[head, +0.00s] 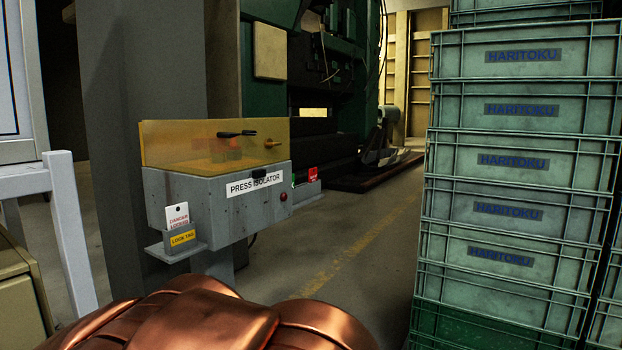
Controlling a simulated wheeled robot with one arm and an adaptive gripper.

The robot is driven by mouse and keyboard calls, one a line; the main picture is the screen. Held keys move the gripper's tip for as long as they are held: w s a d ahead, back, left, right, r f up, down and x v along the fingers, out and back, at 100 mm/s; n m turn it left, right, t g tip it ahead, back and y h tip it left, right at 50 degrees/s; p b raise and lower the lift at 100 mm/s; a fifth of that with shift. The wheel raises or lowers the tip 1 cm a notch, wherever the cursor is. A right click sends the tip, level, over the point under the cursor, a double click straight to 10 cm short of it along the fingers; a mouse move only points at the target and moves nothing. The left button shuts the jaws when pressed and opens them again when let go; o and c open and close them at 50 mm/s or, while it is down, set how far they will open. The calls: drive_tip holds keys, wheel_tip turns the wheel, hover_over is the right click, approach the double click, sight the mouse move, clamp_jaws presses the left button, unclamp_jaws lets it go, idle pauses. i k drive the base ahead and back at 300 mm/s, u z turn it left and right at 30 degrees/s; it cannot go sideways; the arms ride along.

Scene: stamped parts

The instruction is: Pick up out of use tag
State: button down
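A small white tag (177,217) with red lettering that reads "DANGER LOCKED" and a dark hole at its top stands upright in a grey holder (167,243). The holder has a yellow "LOCK TAG" label (182,238) and sits on a small ledge at the lower left of the grey press isolator box (218,203). No tag with "out of use" lettering can be read in this view. My gripper is not in view.
A yellow see-through panel (160,145) stands on the isolator box. A white frame (70,225) stands at left. Tall stacked green crates (515,190) fill the right. Open floor (345,250) lies between box and crates. My copper-coloured body part covers the bottom.

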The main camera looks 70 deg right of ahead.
sight(312, 172)
drive_tip(key=z, duration=2.4)
